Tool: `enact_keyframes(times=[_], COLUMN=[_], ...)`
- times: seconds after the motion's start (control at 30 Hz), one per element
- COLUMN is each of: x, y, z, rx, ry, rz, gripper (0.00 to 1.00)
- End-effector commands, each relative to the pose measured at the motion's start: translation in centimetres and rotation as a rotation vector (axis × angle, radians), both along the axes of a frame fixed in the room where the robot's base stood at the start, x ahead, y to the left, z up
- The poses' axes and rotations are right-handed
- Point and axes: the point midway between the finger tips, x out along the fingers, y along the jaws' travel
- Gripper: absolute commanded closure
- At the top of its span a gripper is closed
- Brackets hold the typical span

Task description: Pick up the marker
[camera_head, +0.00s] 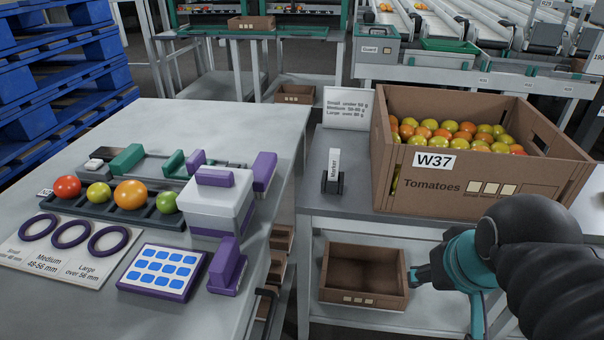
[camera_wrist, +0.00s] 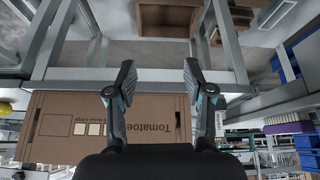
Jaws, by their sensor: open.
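The marker (camera_head: 334,165) is a small upright white piece lettered "Marker" in a dark stand on the right-hand bench, left of the tomato crate. My gripper (camera_head: 416,275) is low at the right in the head view, in front of the bench and well apart from the marker. In the wrist view my gripper (camera_wrist: 158,82) shows two dark fingers spread wide, with nothing between them.
A cardboard tomato crate (camera_head: 480,206) marked W37 stands on the right-hand bench (camera_head: 352,203). A size card (camera_head: 347,107) stands behind the marker. An open brown box (camera_head: 363,296) sits on the lower shelf. The left table (camera_head: 225,122) holds tomatoes, a purple-and-white device and a keypad.

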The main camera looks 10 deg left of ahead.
Motion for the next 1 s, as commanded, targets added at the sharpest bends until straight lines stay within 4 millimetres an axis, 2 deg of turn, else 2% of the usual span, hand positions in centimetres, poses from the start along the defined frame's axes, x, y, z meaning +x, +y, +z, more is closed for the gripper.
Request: enact_keyframes(times=[0.17, 0.3, 0.5, 0.7, 0.9, 1.0], x=[4.4, 8.5, 14.3, 19.2, 23.8, 25.4], y=[1.2, 2.9, 6.0, 9.2, 13.1, 14.8], z=[4.7, 8.4, 12.5, 14.8, 15.8, 15.9], rx=[-0.067, -0.131, -0.209, -0.268, -0.317, -0.333], ry=[0.061, 0.122, 0.200, 0.263, 0.326, 0.348], rz=[0.177, 0.369, 0.645, 0.895, 1.165, 1.279], gripper=[0.48, 0.48, 0.48, 0.48, 0.48, 0.48])
